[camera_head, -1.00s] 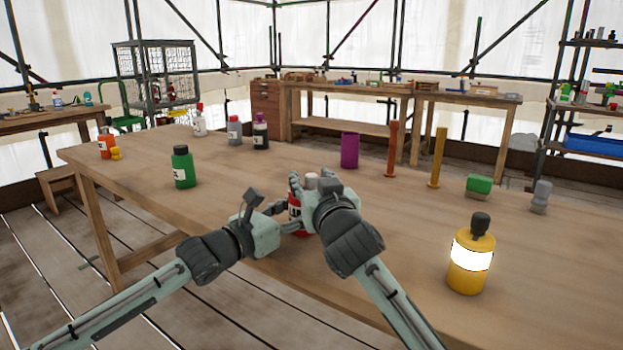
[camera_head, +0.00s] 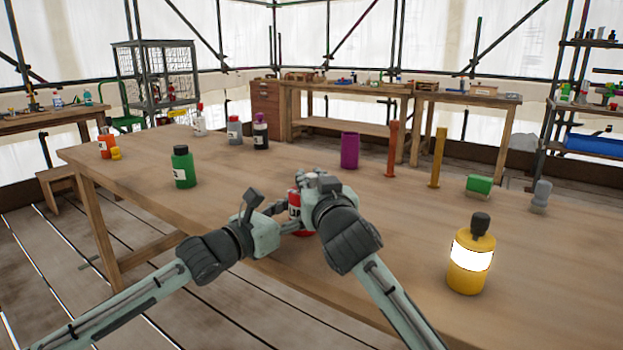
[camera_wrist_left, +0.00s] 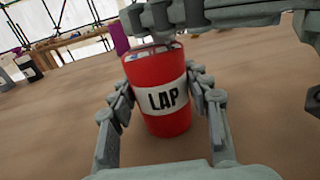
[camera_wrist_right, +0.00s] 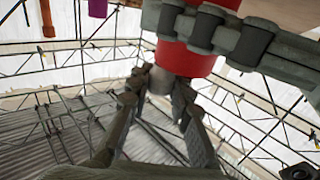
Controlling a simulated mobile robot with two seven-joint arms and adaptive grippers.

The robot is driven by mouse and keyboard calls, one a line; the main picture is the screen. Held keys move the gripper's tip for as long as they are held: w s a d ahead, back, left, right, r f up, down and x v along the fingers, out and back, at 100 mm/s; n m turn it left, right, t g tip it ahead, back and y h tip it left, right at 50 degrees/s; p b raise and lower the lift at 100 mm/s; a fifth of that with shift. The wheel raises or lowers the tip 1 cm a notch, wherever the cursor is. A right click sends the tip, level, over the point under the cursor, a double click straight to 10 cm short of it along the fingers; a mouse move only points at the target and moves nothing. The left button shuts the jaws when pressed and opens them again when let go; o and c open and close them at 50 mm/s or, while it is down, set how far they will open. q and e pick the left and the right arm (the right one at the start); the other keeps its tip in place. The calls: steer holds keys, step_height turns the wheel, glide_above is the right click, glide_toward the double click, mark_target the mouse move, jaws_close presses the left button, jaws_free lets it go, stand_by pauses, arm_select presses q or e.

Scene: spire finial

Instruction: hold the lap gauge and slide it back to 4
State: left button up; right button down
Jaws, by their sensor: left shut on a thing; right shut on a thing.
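The lap gauge (camera_head: 294,198) is a red cylinder with a white band reading LAP, seen closest in the left wrist view (camera_wrist_left: 158,118). My left gripper (camera_head: 288,222) is shut around its sides, low on the table. My right gripper (camera_head: 318,182) is above it, shut on a small grey knob (camera_wrist_right: 160,80) at the gauge's end, shown in the right wrist view. The right fingers cover most of the top. Pale markings show at the upper rim in the left wrist view, too small to read. The number 4 cannot be made out.
A yellow bottle (camera_head: 470,262) stands at the right front of the wooden table (camera_head: 400,222). A green bottle (camera_head: 183,168) stands to the left. The table around the gauge is clear.

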mark_target(297, 186)
steer(key=shift+w+a, duration=0.5)
steer(key=shift+a, duration=0.2)
steer(key=shift+w+a, duration=0.5)
steer(key=shift+a, duration=0.2)
steer(key=c, duration=1.3)
jaws_free()
steer(key=shift+s, duration=0.1)
steer(key=s, duration=0.4)
steer(key=s+d, duration=0.1)
steer(key=s, duration=0.2)
steer(key=s+d, duration=0.1)
steer(key=s, duration=0.3)
steer(key=shift+s+d, duration=0.2)
steer(key=shift+s, duration=0.15)
